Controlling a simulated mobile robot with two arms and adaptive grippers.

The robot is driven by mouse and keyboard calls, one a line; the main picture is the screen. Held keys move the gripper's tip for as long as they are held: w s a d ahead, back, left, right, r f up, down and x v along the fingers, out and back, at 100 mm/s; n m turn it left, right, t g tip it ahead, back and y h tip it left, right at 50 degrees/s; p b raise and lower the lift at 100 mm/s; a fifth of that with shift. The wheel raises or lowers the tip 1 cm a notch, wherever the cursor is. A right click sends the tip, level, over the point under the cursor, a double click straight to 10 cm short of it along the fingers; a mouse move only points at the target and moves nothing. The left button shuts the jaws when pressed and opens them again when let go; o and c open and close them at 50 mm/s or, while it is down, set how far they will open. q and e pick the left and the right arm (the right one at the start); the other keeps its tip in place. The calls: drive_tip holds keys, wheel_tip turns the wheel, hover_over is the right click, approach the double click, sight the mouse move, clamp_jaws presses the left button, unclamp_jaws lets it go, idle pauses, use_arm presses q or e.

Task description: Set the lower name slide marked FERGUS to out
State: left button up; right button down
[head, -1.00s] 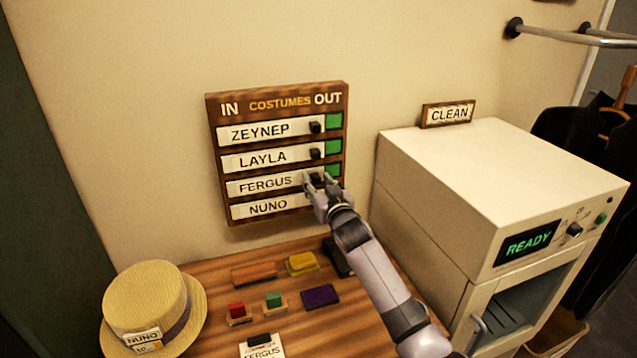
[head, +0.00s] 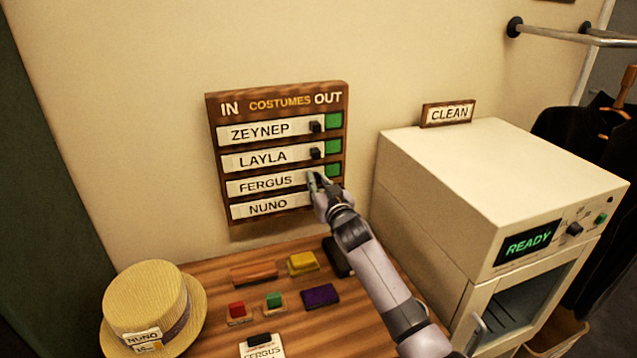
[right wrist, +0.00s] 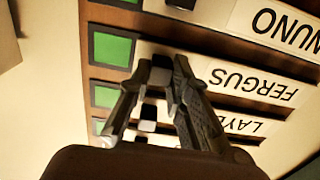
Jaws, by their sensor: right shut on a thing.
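The board (head: 277,92) on the wall has IN at its left and OUT at its right. The FERGUS slide (head: 266,183), third row down, sits toward IN, with a green patch (head: 333,170) showing at its OUT end. My right gripper (head: 315,182) is shut on the slide's dark knob. In the right wrist view the board appears upside down; the fingers (right wrist: 162,72) close on the knob beside the FERGUS label (right wrist: 252,80), with the green patch (right wrist: 113,48) to the left. The fingers partly hide the knob. My left gripper is not in view.
The ZEYNEP (head: 260,131), LAYLA (head: 262,159) and NUNO (head: 268,207) slides are close above and below. A cream cabinet (head: 480,180) reading READY stands at right. The wooden table (head: 215,305) below carries a straw hat (head: 150,300) and small coloured blocks.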

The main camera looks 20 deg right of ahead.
drive_tip(key=d+p, duration=0.1)
drive_tip(key=d, duration=0.5)
drive_tip(key=shift+w, duration=0.1)
drive_tip(key=shift+a, duration=0.2)
drive_tip(key=c, duration=1.5)
unclamp_jaws()
drive_tip(key=shift+d, duration=0.25)
drive_tip(key=shift+a, duration=0.1)
drive_tip(key=s, duration=1.2)
drive_tip(key=shift+d, duration=0.2)
